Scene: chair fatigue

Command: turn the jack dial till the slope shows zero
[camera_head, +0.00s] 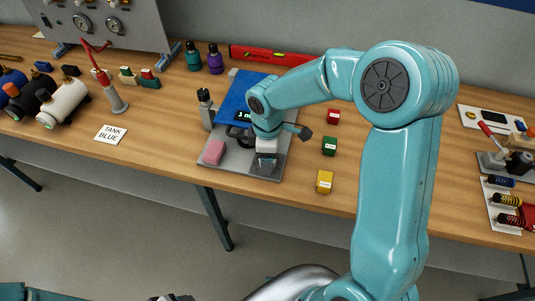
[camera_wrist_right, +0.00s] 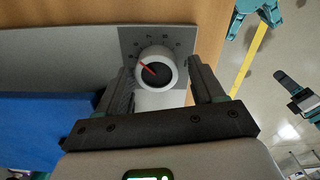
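The jack dial (camera_wrist_right: 158,66) is a pale round knob with a dark face and a red pointer aimed up and left, in front of a grey marked scale plate (camera_wrist_right: 184,42). My right gripper (camera_wrist_right: 165,72) has its dark fingers either side of the knob, with a visible gap at the right finger. In the head view my right gripper (camera_head: 265,155) is over the front of the grey base plate (camera_head: 278,173), and the dial is hidden. The slope display (camera_head: 243,115) has green digits too small and cut off to read. A dark part of my left gripper (camera_head: 170,297) barely shows at the bottom edge.
A blue slab (camera_head: 240,92) lies behind the gripper on the plate. Red (camera_head: 333,116), green (camera_head: 329,146) and yellow (camera_head: 324,181) blocks stand right. A red level (camera_head: 270,55) lies behind.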

